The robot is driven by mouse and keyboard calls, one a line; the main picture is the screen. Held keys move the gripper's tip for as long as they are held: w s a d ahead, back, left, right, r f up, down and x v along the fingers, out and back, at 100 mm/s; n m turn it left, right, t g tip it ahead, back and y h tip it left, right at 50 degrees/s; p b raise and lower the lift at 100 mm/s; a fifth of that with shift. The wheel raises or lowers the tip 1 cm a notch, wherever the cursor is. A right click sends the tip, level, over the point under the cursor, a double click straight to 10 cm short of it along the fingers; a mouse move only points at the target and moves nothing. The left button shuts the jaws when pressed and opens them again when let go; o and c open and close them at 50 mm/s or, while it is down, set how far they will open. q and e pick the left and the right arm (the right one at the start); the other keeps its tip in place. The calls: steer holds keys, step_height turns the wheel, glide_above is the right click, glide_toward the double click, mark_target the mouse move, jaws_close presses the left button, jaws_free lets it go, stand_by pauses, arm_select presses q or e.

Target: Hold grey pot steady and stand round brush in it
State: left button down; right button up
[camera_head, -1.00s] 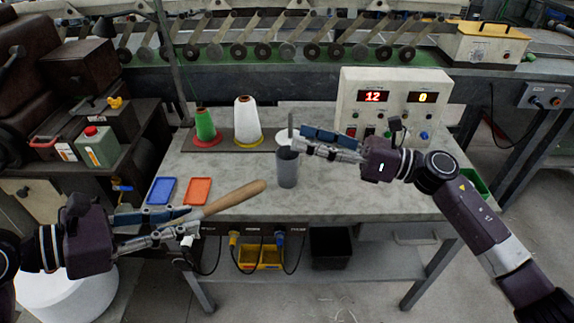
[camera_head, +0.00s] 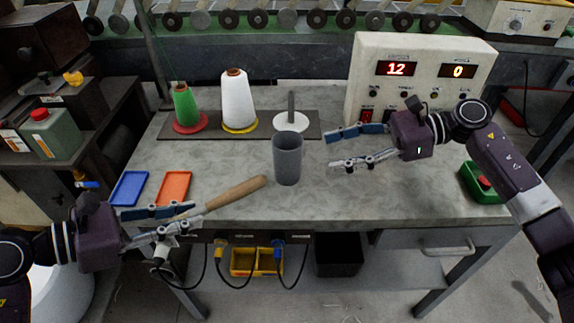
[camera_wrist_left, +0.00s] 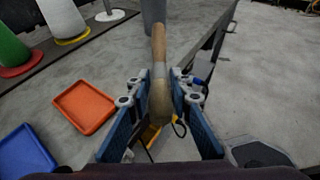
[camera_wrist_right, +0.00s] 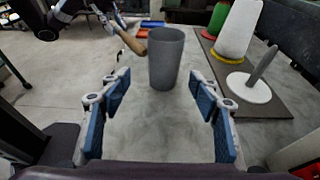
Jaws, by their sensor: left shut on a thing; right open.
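The grey pot (camera_head: 288,160) stands upright on the table, right of the middle; it also shows in the right wrist view (camera_wrist_right: 165,62). Its inside is not visible in detail. My right gripper (camera_head: 362,145) is open and empty, to the right of the pot and apart from it, with its fingers toward it. My left gripper (camera_head: 182,220) is shut on the round brush (camera_head: 236,193) at the table's front edge. The brush's wooden handle points right and slightly up, toward the pot. In the left wrist view the brush (camera_wrist_left: 159,80) lies between the fingers; its bristles are not clearly visible.
Green (camera_head: 186,105) and white (camera_head: 237,100) thread cones and a white disc with a peg (camera_head: 290,121) stand behind the pot. Blue (camera_head: 130,188) and orange (camera_head: 173,187) trays lie at left. A display box (camera_head: 420,80) stands at back right.

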mark_target(298, 176)
arm_select(q)
steer(key=f, duration=0.1)
steer(key=w+f+b, duration=0.1)
steer(key=f, duration=0.1)
steer(key=shift+f, duration=0.25)
arm_select(e)
steer(key=f, duration=0.1)
steer(key=w+f, duration=0.1)
steer(key=shift+f, duration=0.35)
steer(key=shift+s+a, duration=0.1)
steer(key=shift+a, duration=0.25)
arm_select(q)
step_height(298, 176, up, 3)
steer(key=shift+s+f+p, duration=0.1)
steer(key=shift+p, duration=1.1)
arm_select(e)
steer(key=x, duration=0.4)
steer(key=shift+a, duration=0.35)
arm_select(q)
steer(key=shift+f+b, duration=0.65)
steer(key=shift+b, duration=0.05)
arm_select(e)
steer(key=x, duration=0.3)
steer(key=shift+f, duration=0.35)
arm_select(q)
steer(key=shift+f, duration=0.2)
arm_select(e)
steer(key=shift+a+f, duration=0.1)
steer(key=shift+a, duration=0.65)
steer(key=shift+c, duration=0.6)
